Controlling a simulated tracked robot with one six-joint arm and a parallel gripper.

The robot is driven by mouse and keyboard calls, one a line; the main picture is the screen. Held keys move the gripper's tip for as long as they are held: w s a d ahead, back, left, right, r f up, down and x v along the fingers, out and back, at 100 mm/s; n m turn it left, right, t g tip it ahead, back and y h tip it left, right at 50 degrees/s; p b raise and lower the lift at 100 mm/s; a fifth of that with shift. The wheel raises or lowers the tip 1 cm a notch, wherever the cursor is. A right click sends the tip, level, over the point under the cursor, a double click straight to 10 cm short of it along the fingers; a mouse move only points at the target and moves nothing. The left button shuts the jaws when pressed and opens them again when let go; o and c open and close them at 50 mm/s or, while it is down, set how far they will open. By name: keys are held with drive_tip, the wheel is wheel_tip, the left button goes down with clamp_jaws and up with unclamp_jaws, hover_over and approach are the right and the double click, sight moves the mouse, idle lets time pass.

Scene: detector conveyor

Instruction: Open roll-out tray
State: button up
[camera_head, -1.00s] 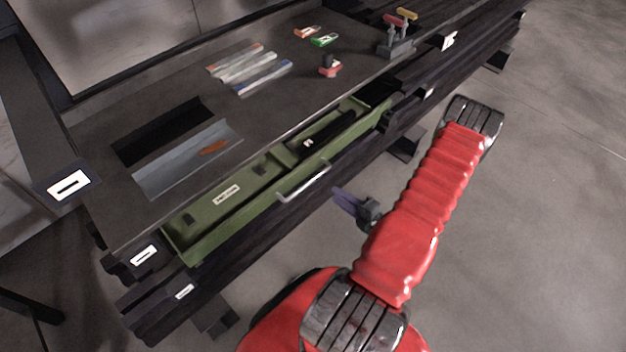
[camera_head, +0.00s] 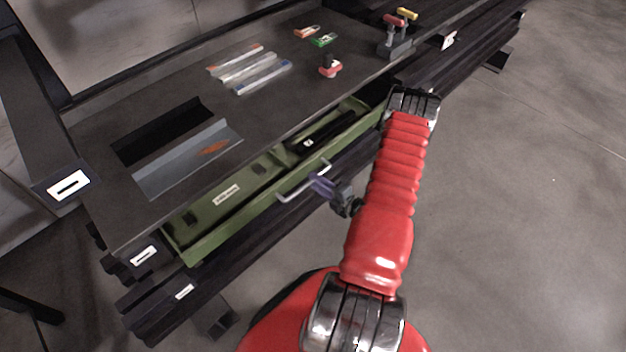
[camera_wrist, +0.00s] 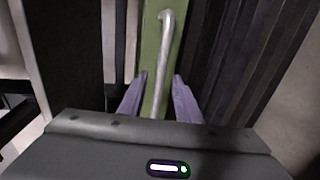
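The green roll-out tray (camera_head: 205,243) sits under the dark tabletop, its front edge showing a little way out. A metal bar handle (camera_head: 291,193) is fixed on its front face. My gripper (camera_head: 321,184) is at the handle's right part, with its purple fingers pointing at the tray. In the wrist view the fingers (camera_wrist: 160,98) are apart, one on each side of the handle (camera_wrist: 163,60), which runs down between them. The handle's lower end is hidden behind my gripper's body. I cannot tell whether the fingers touch it.
The dark tabletop (camera_head: 110,200) carries several flat strips (camera_head: 250,70), a green piece (camera_head: 323,40), a red-based part (camera_head: 329,67) and a holder (camera_head: 396,46) with red and yellow handles. A black object (camera_head: 322,138) lies in the tray. The floor at right is clear.

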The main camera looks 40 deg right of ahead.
drive_tip(key=shift+x, duration=1.25)
clamp_jaws()
drive_tip(key=shift+d, duration=0.15)
